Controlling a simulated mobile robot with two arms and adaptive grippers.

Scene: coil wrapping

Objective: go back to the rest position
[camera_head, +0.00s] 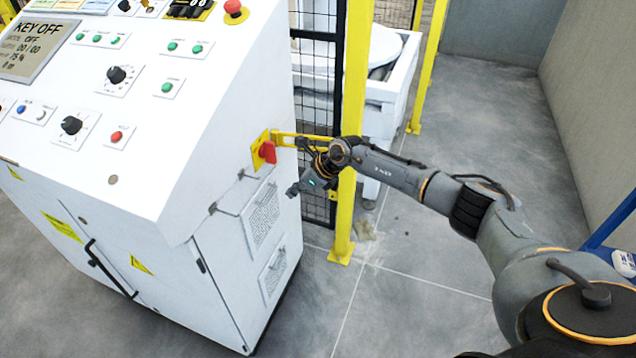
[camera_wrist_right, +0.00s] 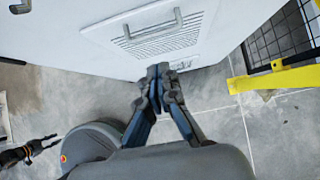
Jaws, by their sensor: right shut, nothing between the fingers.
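My right gripper (camera_head: 294,189) is in front of the right side of the white control cabinet (camera_head: 225,130), below a red rotary switch (camera_head: 267,152) on a yellow plate. In the right wrist view the same gripper (camera_wrist_right: 159,76) has its two fingers together with nothing between them. Its tips appear in front of a vented panel (camera_wrist_right: 165,45) with a handle; I cannot tell the exact gap to the cabinet. My right arm reaches in from the lower right.
A yellow post (camera_head: 352,120) and black mesh fence (camera_head: 318,80) stand right behind the gripper. A white machine (camera_head: 385,95) stands beyond the fence. Grey floor (camera_head: 400,300) is open below the arm. A wall (camera_head: 595,90) and a blue frame (camera_head: 610,222) are at the right.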

